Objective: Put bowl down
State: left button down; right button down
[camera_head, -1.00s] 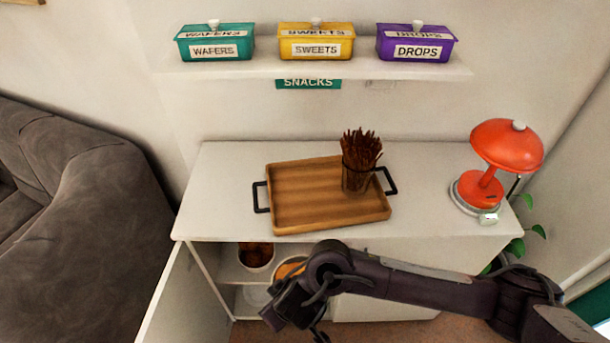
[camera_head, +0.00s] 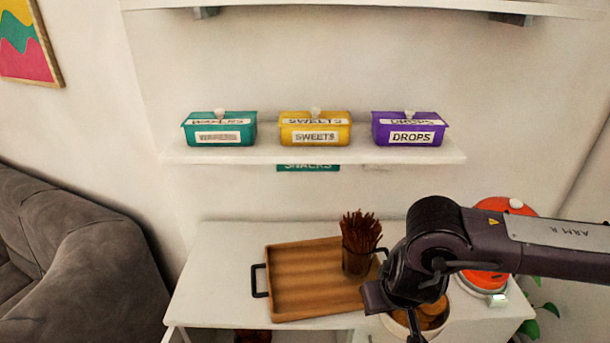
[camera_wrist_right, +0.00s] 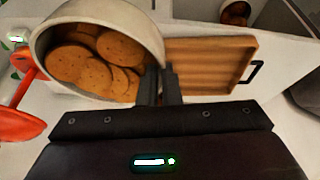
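A white bowl of round brown biscuits (camera_head: 436,332) is in my right gripper (camera_head: 390,318), in front of the cabinet top's right part. In the right wrist view the bowl (camera_wrist_right: 125,17) is tilted in the picture, and the two fingers of the right gripper (camera_wrist_right: 160,75) close on its rim. The bowl's underside is hidden, so I cannot tell whether it touches the cabinet top (camera_head: 225,262). My left gripper is not in view.
A wooden tray (camera_head: 305,285) with black handles holds a glass of pretzel sticks (camera_head: 358,250). Teal (camera_head: 220,130), yellow (camera_head: 315,130) and purple (camera_head: 410,130) boxes sit on the wall shelf. Another bowl (camera_head: 252,337) shows below the cabinet top.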

jog(key=d+r, duration=0.1)
jog(key=d+r+m, duration=0.2)
jog(key=d+r, duration=0.1)
jog(key=shift+w+r+h, duration=0.1)
jog(key=shift+w+h, duration=0.2)
jog(key=shift+h, duration=0.1)
jog(key=shift+s+f+b, duration=0.1)
jog(key=shift+f+b, duration=0.35)
jog(key=shift+f, duration=0.1)
notch_tip(320, 180, down, 16)
jog(key=b, duration=1.6)
